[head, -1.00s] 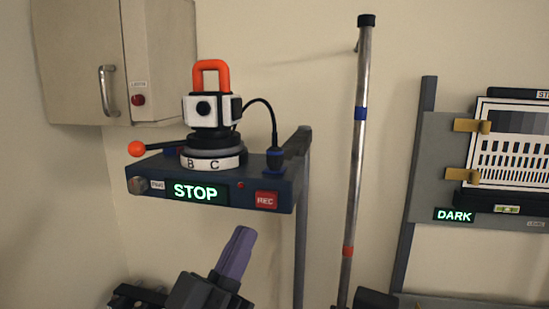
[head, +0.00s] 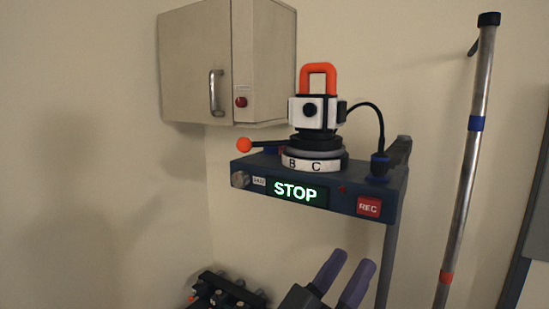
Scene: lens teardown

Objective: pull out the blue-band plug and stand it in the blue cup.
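The blue-band plug (head: 379,164) is a dark upright plug with blue at its base. It stands in the right end of the top of a dark blue box (head: 318,196), with a black cable arching from it to the white camera block (head: 308,110). The blue cup cannot be made out, and my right gripper is not in view.
The box shows a lit STOP display (head: 295,192) and a red REC button (head: 369,207). An orange-tipped lever (head: 244,145) sticks out left. A metal pole (head: 467,170) stands right, a wall cabinet (head: 195,65) hangs upper left, and a dark rack (head: 225,291) sits low left.

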